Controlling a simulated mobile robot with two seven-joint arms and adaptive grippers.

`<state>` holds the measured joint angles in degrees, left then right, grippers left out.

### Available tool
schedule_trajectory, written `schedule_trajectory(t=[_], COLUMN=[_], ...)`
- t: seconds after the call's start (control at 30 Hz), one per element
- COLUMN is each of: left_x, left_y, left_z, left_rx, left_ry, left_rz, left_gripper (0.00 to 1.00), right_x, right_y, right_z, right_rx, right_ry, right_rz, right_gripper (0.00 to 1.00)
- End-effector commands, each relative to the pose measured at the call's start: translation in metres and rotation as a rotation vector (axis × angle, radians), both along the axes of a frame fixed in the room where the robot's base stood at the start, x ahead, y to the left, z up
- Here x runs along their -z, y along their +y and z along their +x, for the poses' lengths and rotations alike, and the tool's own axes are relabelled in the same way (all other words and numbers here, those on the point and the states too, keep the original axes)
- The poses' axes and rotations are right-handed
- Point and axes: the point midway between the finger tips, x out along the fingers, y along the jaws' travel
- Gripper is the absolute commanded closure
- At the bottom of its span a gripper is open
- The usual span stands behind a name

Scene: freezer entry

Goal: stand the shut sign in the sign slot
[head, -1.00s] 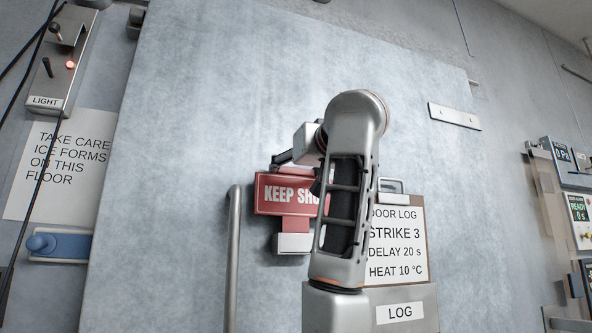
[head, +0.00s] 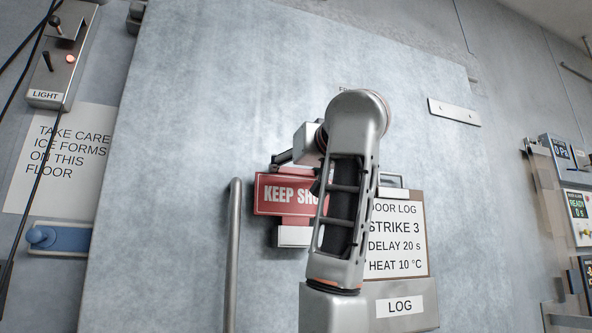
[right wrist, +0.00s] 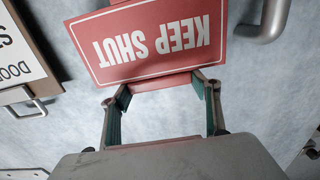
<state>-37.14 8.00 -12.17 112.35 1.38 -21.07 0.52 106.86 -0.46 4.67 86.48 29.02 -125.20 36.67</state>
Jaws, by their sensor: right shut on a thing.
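The red KEEP SHUT sign (head: 280,195) is upright in front of the pale door, its right end hidden behind my right arm. My right gripper (head: 298,165), largely hidden by its own wrist, is at the sign's top edge. In the right wrist view, my right gripper (right wrist: 165,85) is shut on the red strip at that edge, and the sign (right wrist: 150,40) appears upside down. The sign's narrower red lower part meets the top of the white sign slot (head: 292,237). I cannot tell how deep it sits. My left gripper is not in view.
A vertical door handle (head: 233,255) stands close left of the slot. A door log board (head: 400,245) and LOG holder (head: 400,307) are close on the right, partly behind my arm. Control panels (head: 578,205) are at far right. The door above is largely clear.

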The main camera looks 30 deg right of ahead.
Motion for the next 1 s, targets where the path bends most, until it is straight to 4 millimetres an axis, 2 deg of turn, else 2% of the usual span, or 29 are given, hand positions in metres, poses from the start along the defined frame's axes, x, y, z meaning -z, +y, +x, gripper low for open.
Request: schedule_trajectory(t=[0.33, 1.0], left_x=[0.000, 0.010], left_y=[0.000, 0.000], left_z=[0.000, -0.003], left_rx=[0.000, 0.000], left_ry=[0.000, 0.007], left_rz=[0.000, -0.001], left_gripper=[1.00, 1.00], right_x=[0.000, 0.012], right_y=[0.000, 0.000], right_z=[0.000, 0.000], right_rx=[0.000, -0.001], right_ry=[-0.001, -0.001], right_rz=[0.000, -0.001], right_gripper=[0.56, 0.56])
